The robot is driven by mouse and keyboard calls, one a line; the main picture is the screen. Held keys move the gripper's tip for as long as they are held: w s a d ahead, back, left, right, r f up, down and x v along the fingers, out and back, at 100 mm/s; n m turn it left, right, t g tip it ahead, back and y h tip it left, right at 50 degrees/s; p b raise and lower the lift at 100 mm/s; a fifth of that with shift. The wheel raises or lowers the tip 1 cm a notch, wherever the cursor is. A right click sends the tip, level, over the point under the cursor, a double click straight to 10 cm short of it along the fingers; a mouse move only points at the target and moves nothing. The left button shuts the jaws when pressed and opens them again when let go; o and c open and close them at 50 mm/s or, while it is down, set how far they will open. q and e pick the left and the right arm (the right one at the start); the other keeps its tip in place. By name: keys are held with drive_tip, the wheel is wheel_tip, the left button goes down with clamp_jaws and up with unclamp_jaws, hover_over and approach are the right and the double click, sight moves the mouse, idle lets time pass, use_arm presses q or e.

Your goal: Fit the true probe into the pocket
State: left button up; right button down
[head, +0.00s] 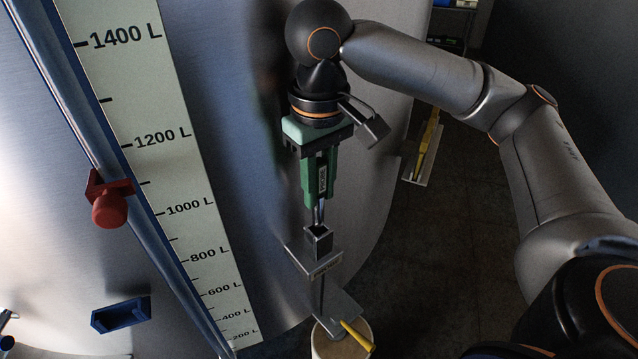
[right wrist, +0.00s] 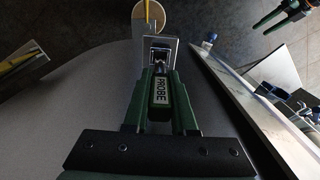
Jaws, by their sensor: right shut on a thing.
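The probe (right wrist: 161,92) also shows between the fingers of the right gripper (right wrist: 164,104) in the right wrist view. It points down, and its metal rod reaches the top of the pocket (head: 319,243), a small dark square sleeve on a metal bracket at the tank wall. The pocket (right wrist: 158,57) lies straight ahead of the probe in the right wrist view. I cannot tell whether the rod tip is inside. A green and black part at that view's upper right may be my left gripper (right wrist: 284,14).
The tank wall (head: 240,130) stands close on the left, with a volume scale (head: 150,130) and a red slider (head: 109,205). Below the pocket, a yellow piece (head: 357,336) lies over a round stool (head: 327,345). Another yellow piece (head: 424,143) is on a plate at right.

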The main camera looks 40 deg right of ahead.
sight(319, 161)
drive_tip(key=shift+f+b, duration=0.9)
drive_tip(key=shift+f, duration=2.4)
drive_tip(key=c, duration=0.6)
unclamp_jaws()
drive_tip(key=shift+c, duration=0.2)
drive_tip(key=shift+r, duration=0.1)
wheel_tip(319, 161, up, 11)
drive_tip(key=shift+f+p, duration=0.2)
drive_tip(key=shift+p, duration=0.9)
drive_tip(key=shift+r, duration=0.9)
drive_tip(key=shift+s, duration=0.15)
